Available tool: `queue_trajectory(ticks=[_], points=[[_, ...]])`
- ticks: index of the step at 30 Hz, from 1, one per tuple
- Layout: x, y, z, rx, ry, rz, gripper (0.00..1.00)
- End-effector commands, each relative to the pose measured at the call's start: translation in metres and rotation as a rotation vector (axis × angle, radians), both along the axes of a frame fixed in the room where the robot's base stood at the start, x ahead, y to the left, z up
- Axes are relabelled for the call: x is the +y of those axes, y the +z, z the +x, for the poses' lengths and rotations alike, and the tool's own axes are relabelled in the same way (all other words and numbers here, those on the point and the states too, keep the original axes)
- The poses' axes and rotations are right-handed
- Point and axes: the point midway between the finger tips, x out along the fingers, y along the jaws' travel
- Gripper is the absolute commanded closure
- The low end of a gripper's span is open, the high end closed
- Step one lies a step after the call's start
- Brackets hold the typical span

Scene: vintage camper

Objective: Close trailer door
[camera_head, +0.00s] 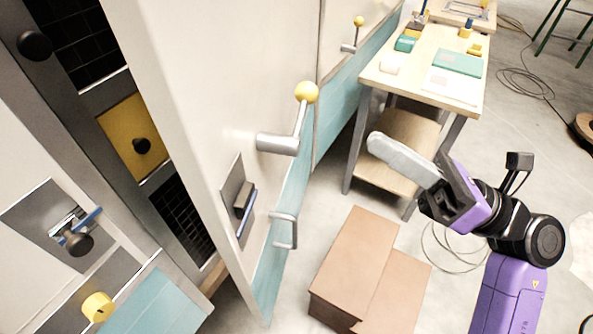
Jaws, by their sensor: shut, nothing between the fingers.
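The trailer door (225,80) is a cream panel with a teal lower part. It stands ajar, with a dark gap between its left edge and the trailer body (30,160). The door carries a grey lever with a yellow ball (306,92), a dark latch plate (238,205) and a grey pull handle (287,231). A matching latch plate (48,222) sits on the body at the left. My gripper (372,142) is shut and empty, to the right of the door's lever and apart from it, its grey fingers pointing up and left.
Brown steps (352,260) stand on the floor below my gripper. A workbench (412,62) with boxes and papers stands behind it. Another lever with a yellow ball (358,22) is on the panel farther back. Cables (525,80) lie on the floor at the right.

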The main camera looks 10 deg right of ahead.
Motion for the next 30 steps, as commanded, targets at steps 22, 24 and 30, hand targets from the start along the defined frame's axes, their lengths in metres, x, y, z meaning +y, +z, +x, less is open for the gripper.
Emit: queue_trajectory(ticks=[22,24,30], points=[[0.061,-0.093,0.01,-0.13,0.063,-0.504,1.0],[0.074,-0.092,0.015,-0.128,0.064,-0.503,1.0],[0.11,-0.092,0.029,-0.128,0.063,-0.502,1.0]])
